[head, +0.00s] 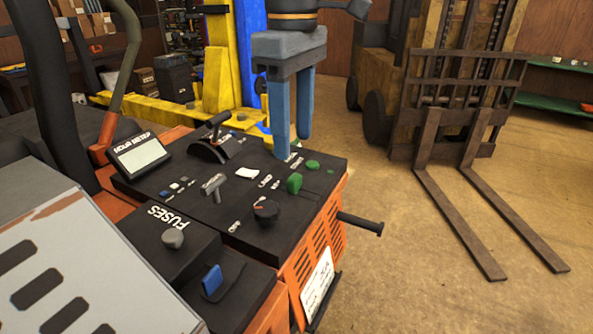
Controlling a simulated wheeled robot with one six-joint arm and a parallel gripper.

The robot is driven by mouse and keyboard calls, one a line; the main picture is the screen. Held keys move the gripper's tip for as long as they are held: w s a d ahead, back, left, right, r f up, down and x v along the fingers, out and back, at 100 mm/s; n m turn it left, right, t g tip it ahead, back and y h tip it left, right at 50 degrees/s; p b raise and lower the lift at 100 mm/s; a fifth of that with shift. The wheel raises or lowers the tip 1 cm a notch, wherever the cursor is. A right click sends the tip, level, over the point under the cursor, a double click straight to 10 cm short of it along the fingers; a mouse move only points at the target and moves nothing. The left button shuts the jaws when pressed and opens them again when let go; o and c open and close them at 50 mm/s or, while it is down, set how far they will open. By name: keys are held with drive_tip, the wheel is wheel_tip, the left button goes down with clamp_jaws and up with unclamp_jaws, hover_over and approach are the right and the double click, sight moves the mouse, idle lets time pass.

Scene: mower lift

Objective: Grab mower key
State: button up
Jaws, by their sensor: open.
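The mower's black control panel (237,215) fills the middle of the head view, on an orange body. I cannot tell for certain which part is the mower key. A small grey T-shaped piece (213,186) stands upright on the panel and may be it. My gripper (292,145) points down, with two blue fingers apart and nothing between them. It is over the far right part of the panel, up and right of the grey piece. The left fingertip appears near the panel's far edge; whether it touches is unclear.
On the panel are a black lever (211,139), a green knob (294,183), a black dial (266,211) and an hour meter (140,155). A fuse box (165,245) is nearer. A black bar (360,222) sticks out right. A forklift (450,100) stands behind; open floor lies between.

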sight(294, 176)
drive_tip(key=shift+w+f, duration=0.1)
drive_tip(key=shift+f, duration=0.2)
drive_tip(key=shift+f+p, duration=1.1)
drive_tip(key=shift+f, duration=2.45)
drive_tip(key=c, duration=1.1)
